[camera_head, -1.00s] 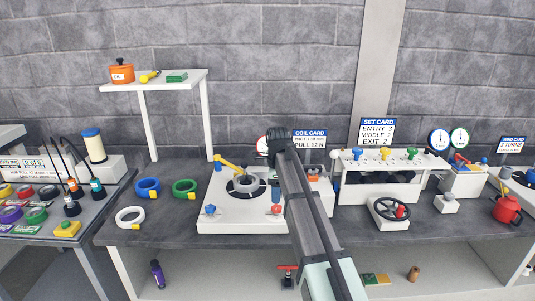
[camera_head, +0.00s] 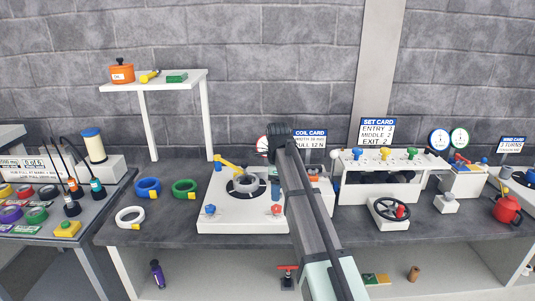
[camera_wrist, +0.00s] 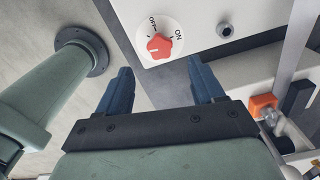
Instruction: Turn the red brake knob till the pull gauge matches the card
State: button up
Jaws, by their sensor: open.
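The red brake knob (camera_head: 276,210) sits at the front right of the white coil stand (camera_head: 235,227). In the wrist view a red star-shaped knob (camera_wrist: 159,46) shows on a white round dial marked OFF and ON. My gripper (camera_wrist: 160,80) is open and empty, its two blue fingers apart, with the knob beyond the gap. In the head view my gripper (camera_head: 276,188) is partly hidden by my arm, just behind the red knob. The coil card (camera_head: 310,139) reads PULL 12 N. A white gauge (camera_head: 262,144) beside it is mostly hidden by my arm; its reading cannot be told.
A blue knob (camera_head: 210,209) is at the stand's front left. Coloured rings (camera_head: 185,188) lie to the left. A white roller unit (camera_head: 382,190) and handwheel (camera_head: 390,212) stand right of my arm.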

notch_tip(320, 180, up, 5)
jog(key=shift+r, duration=0.1)
dwell(0.5)
